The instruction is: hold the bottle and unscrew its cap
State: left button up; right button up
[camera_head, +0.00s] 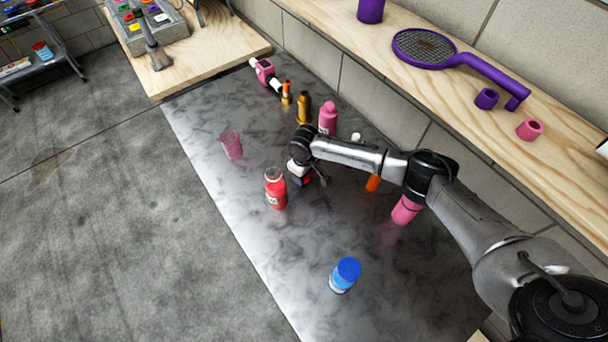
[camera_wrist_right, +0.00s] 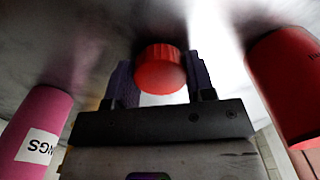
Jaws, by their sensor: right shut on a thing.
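My right gripper (camera_head: 302,179) is low over the metal worktop, just right of an upright red bottle (camera_head: 275,190). In the right wrist view, my right gripper (camera_wrist_right: 160,78) is shut on a round, ribbed red cap (camera_wrist_right: 160,68), with one finger on each side. Whether a bottle is under this cap is hidden. The red bottle also shows in the wrist view, at the right (camera_wrist_right: 287,85), apart from the fingers. It has a pale, open-looking top in the head view. A blue bottle (camera_head: 345,275) stands near the front of the worktop. My left gripper is not in view.
A pink bottle (camera_head: 328,118) and an amber bottle (camera_head: 304,108) stand behind the gripper. A translucent pink cup (camera_head: 231,145) is to the left. A wooden shelf (camera_head: 470,95) with a purple racket (camera_head: 428,48) runs along the wall. The worktop (camera_head: 265,245) is clear left of the blue bottle.

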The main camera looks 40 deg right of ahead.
jog(key=shift+f, duration=0.35)
jog(key=o, duration=1)
notch_tip(320, 180, up, 12)
jog(key=p, duration=0.2)
jog(key=shift+r, duration=0.15)
